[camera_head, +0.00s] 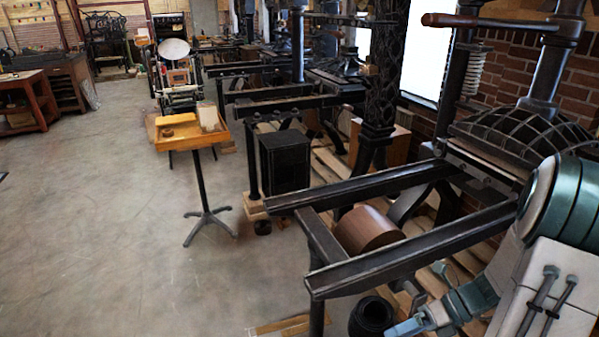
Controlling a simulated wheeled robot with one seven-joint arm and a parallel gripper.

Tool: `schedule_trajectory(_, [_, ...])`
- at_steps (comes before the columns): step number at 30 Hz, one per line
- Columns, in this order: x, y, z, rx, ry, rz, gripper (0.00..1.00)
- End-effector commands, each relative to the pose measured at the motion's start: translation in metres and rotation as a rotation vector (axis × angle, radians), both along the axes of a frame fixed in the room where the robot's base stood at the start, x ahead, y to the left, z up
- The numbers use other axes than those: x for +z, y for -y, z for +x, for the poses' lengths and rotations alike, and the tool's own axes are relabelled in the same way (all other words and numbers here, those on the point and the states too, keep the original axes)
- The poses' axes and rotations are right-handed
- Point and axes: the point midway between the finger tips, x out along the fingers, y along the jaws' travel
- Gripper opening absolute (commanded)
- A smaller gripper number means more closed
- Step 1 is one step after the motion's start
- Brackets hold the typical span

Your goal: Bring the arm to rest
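My arm shows at the lower right in the head view, with teal joints and white links. It is bent, with a large joint high at the right edge and a thinner part reaching down and left to a light blue piece at the bottom edge. No gripper fingers can be made out; the end of the arm appears to lie below the picture. Whether it holds anything is hidden. The arm overlaps the near hand press (395,250) in the picture; I cannot tell how much space lies between them.
The near press has long dark rails and a brown wooden roller (367,230). A black roll (371,317) stands below. A small wooden stand (190,131) on a tripod foot is further off. More presses line the right side. The concrete floor (110,240) at left is clear.

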Motion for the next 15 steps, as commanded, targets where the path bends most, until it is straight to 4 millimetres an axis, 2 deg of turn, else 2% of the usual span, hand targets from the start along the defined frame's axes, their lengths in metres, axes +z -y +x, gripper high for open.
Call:
schedule_trajectory(1, [0.012, -0.010, -0.003, 0.122, 0.088, -0.057, 0.82])
schedule_trajectory(6, [0.042, -0.031, -0.017, 0.542, 0.370, -0.210, 0.82])
schedule_trajectory(15, [0.090, -0.058, -0.041, 1.336, 0.828, -0.413, 0.82])
